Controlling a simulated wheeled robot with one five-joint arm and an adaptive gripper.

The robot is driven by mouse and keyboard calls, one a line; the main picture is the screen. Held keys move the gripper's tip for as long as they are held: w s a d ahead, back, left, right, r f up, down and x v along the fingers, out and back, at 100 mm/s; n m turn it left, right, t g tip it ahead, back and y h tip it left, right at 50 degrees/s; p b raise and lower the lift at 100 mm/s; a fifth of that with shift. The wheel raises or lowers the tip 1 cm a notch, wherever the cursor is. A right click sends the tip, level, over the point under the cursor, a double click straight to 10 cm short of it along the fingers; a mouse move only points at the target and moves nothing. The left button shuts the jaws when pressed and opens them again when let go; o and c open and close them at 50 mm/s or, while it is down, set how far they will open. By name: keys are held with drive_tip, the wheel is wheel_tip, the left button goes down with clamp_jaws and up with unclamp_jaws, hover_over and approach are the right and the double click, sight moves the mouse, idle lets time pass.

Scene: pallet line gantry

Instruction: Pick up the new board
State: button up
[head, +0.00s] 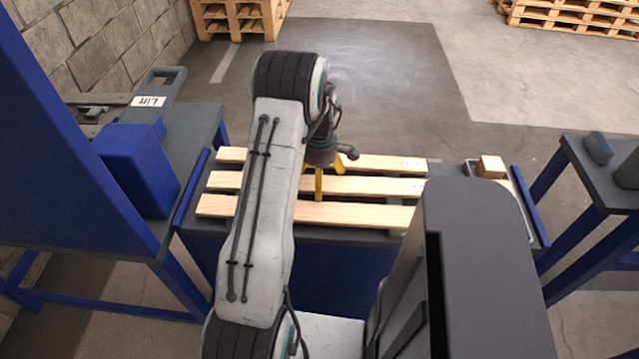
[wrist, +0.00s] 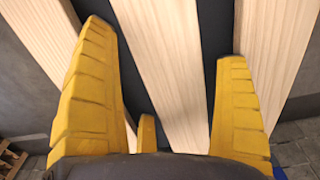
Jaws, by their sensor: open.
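Three pale wooden boards lie side by side across the dark table: a back board (head: 385,163), a middle board (head: 375,186) and a front board (head: 355,213). All look clean, and I cannot tell by looks which is the new one. My gripper (head: 319,183) points down over the boards, and my arm hides part of them. In the wrist view my gripper (wrist: 165,50) is open, its yellow fingers to either side of one board (wrist: 172,70), with nothing held. Other boards pass to the left (wrist: 40,30) and right (wrist: 275,50). Contact with the board cannot be told.
A small wood block (head: 490,166) sits at the table's right end. Blue upright guides (head: 530,206) flank the table. A left bench bears a blue box (head: 138,168) and a panel labelled "Lift" (head: 148,101). Another bench (head: 600,170) stands right. Pallets (head: 240,17) stand behind; floor between is clear.

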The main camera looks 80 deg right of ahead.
drive_tip(key=c, duration=1.1)
